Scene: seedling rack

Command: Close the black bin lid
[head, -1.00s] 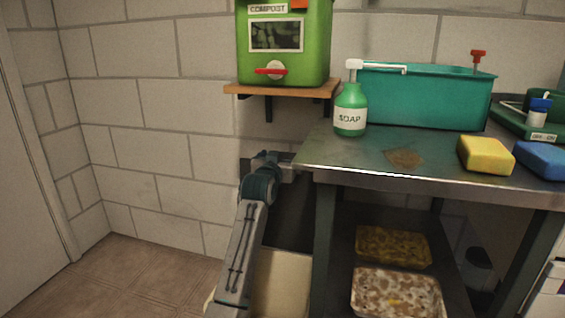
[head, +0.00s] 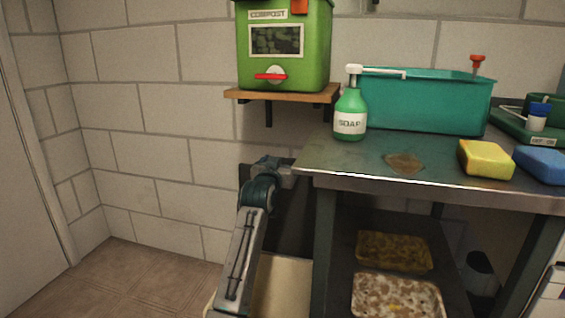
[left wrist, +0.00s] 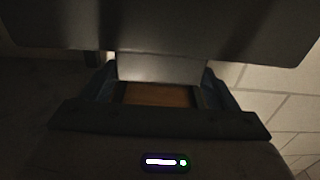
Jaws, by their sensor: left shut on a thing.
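The black bin lid (head: 292,222) stands raised, as a dark panel against the wall, left of the metal table. Below it is the cream bin body (head: 283,285), partly hidden by my left arm. My left gripper (head: 288,172) is at the lid's upper part, close to the table's left corner, and is shut on the lid. In the left wrist view, a wide dark panel (left wrist: 160,28) crosses the top and my left gripper's fingers (left wrist: 160,88) stand either side of a grey piece. The exact contact is dark and hard to see. My right gripper is not in view.
The metal table (head: 345,160) holds a soap bottle (head: 350,116), a teal tub (head: 430,105) and sponges. A wooden shelf (head: 250,95) with a green compost box (head: 285,60) is on the wall above. The floor (head: 130,280) at left is clear.

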